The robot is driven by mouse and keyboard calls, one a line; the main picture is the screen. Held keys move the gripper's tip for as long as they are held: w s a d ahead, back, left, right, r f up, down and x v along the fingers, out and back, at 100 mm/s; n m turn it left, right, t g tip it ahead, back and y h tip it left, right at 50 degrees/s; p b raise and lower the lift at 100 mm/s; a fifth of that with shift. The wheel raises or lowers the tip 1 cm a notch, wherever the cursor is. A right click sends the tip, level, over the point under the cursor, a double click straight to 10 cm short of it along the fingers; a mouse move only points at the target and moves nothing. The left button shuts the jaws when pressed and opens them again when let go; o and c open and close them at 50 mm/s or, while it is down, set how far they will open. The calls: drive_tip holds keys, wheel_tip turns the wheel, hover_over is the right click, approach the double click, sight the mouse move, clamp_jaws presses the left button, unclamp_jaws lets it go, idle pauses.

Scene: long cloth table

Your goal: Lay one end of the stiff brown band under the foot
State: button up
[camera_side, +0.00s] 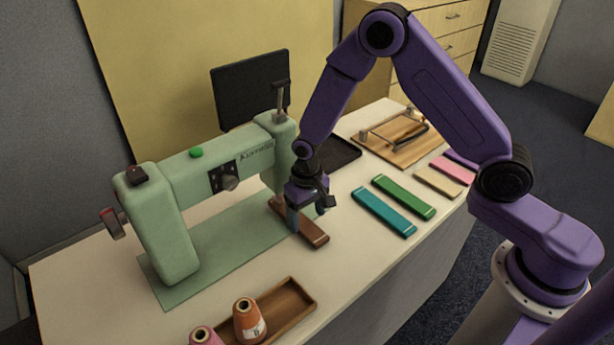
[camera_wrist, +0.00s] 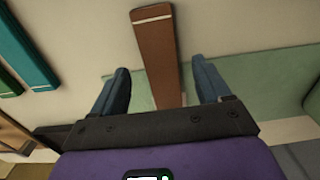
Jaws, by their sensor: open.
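The brown band (camera_side: 312,232) lies on the table at the right end of the green sewing machine (camera_side: 190,165). Its far end reaches the machine's green base plate (camera_side: 222,250); a pale stripe crosses its near end. My gripper (camera_side: 307,218) is low over the band. In the wrist view my gripper (camera_wrist: 160,68) is open, with one finger on each side of the band (camera_wrist: 155,45) and gaps on both sides. The band's far end runs out of sight behind the gripper body. The foot is hidden behind my gripper and the machine head, so I cannot tell whether the band is under it.
Teal (camera_side: 383,212) and green (camera_side: 403,197) bands lie to the right, with tan (camera_side: 437,182) and pink (camera_side: 452,170) ones beyond. A wooden tray (camera_side: 290,305) with thread cones (camera_side: 249,322) stands at the front. A wooden board (camera_side: 390,148) lies at the back right.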

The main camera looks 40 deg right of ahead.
sight(307, 226)
wheel_tip(307, 226, up, 14)
idle(0.4)
drive_tip(key=s+d+r+n, duration=0.2)
drive_tip(key=s+d+n, duration=0.1)
drive_tip(key=s, duration=0.6)
drive_tip(key=s+d+r+n, duration=0.2)
drive_tip(key=s+n, duration=0.3)
drive_tip(key=s, duration=0.5)
drive_tip(key=s+d+r+n, duration=0.2)
drive_tip(key=s+d+n, duration=0.1)
drive_tip(key=s, duration=0.7)
drive_tip(key=shift+d+r+n, duration=0.2)
drive_tip(key=shift+d+n, duration=0.15)
drive_tip(key=shift+n, duration=0.45)
drive_tip(key=shift+w, duration=0.1)
